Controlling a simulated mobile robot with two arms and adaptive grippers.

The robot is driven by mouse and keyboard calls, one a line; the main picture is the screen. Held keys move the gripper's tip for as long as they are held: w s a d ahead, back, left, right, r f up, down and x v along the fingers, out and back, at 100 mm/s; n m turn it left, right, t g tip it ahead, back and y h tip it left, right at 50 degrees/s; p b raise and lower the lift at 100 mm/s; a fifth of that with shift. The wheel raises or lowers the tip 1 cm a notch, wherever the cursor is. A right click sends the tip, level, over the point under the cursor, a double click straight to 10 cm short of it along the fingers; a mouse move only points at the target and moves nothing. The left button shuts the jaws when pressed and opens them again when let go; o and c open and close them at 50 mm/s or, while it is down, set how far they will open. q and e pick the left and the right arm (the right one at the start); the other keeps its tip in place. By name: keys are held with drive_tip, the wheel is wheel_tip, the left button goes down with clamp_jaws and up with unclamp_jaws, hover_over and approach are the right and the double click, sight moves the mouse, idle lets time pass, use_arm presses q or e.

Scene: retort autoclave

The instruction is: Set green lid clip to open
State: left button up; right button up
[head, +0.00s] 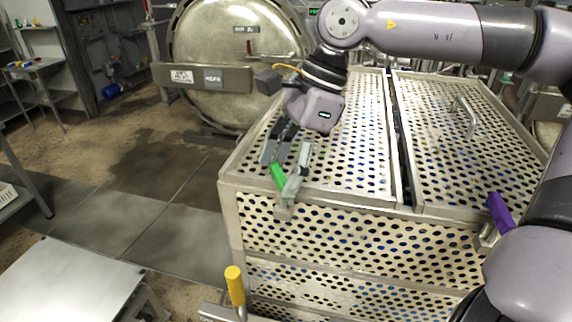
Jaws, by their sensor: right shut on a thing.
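The green lid clip (278,174) is at the front left edge of the perforated metal basket's lid (345,165). Its green lever stands up at a tilt above a small metal bracket (284,210) on the basket's front. My right gripper (285,178) reaches down from above and is shut on the green lid clip, with a finger on each side. The fingers hide part of the lever. My left gripper is not in view.
A purple clip (499,212) is on the basket's front right edge, close to my arm. A lid handle (465,116) stands on the right lid half. A yellow handle (235,285) rises at the front left. The round retort door (235,55) is behind.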

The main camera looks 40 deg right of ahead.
drive_tip(key=n, duration=0.2)
drive_tip(key=n+g, duration=0.2)
drive_tip(key=n, duration=0.1)
drive_tip(key=shift+w+a+n, duration=0.2)
drive_tip(key=shift+a+n, duration=0.1)
drive_tip(key=shift+a, duration=0.05)
drive_tip(key=n, duration=0.2)
drive_tip(key=n+g, duration=0.1)
drive_tip(key=n+g+b, duration=0.1)
drive_tip(key=n, duration=0.1)
drive_tip(key=shift+s+a+n+h, duration=0.1)
drive_tip(key=shift+a+n+h, duration=0.2)
drive_tip(key=shift+a+h, duration=0.1)
drive_tip(key=o, duration=1.2)
drive_tip(key=shift+c, duration=0.2)
drive_tip(key=v, duration=1.2)
drive_tip(key=shift+a, duration=0.1)
